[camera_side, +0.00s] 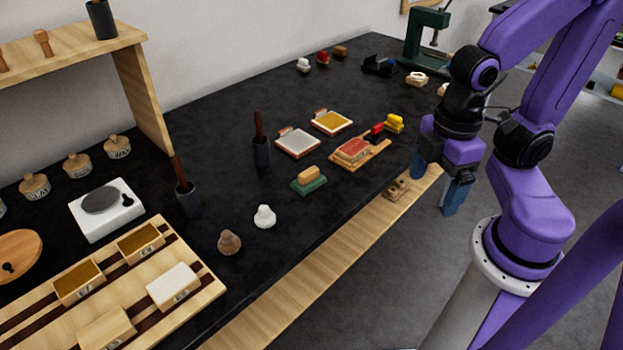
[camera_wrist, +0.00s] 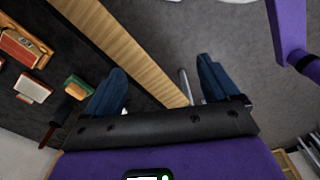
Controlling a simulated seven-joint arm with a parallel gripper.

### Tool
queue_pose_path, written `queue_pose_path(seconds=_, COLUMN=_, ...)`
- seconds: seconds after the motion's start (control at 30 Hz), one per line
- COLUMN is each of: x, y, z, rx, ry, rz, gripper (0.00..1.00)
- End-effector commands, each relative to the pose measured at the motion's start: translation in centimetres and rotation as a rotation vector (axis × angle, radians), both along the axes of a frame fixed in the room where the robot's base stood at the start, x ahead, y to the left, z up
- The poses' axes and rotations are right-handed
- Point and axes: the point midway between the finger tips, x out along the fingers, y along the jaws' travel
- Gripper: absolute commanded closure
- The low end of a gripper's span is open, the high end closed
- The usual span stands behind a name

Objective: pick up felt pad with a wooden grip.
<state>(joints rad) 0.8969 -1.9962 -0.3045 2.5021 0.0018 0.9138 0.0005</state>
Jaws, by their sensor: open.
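The felt pad with a wooden grip (camera_side: 308,180) is a green pad with a light wooden block on top. It lies on the black tabletop near the front edge, in the middle of the side view. It also shows at the left in the wrist view (camera_wrist: 78,87), just outside my left finger. My gripper (camera_side: 436,182) points down by the table's front edge, well to the right of the pad in the side view. Its two blue fingers are wide apart in the wrist view (camera_wrist: 160,82), with nothing between them.
A wooden tray with a red-topped block (camera_side: 352,150), red and yellow pieces and two shallow trays (camera_side: 298,142) lie behind the pad. A dark cup (camera_side: 261,150) with a tall brown stick, a white knob (camera_side: 264,217) and a brown knob (camera_side: 229,242) stand nearby.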

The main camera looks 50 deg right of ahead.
Motion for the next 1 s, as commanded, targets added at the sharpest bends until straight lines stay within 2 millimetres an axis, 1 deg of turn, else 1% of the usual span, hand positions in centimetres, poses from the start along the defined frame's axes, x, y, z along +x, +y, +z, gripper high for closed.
queue_pose_path(seconds=0.3, x=0.1, y=0.1, z=0.0, rx=0.000, ry=0.000, rz=0.001, gripper=0.17)
queue_pose_path(seconds=0.37, x=0.6, y=0.3, z=0.1, rx=-0.001, ry=-0.001, rz=0.005, gripper=0.17)
queue_pose_path(seconds=0.47, x=2.2, y=1.0, z=0.4, rx=-0.004, ry=-0.001, rz=0.025, gripper=0.17)
queue_pose_path(seconds=0.57, x=4.9, y=2.0, z=0.8, rx=-0.008, ry=-0.002, rz=0.060, gripper=0.17)
queue_pose_path(seconds=0.73, x=10.5, y=3.3, z=1.3, rx=-0.016, ry=-0.002, rz=0.135, gripper=0.17)
queue_pose_path(seconds=0.87, x=15.0, y=3.5, z=1.4, rx=-0.020, ry=-0.001, rz=0.194, gripper=0.17)
queue_pose_path(seconds=1.0, x=19.9, y=2.9, z=1.3, rx=-0.025, ry=0.002, rz=0.256, gripper=0.17)
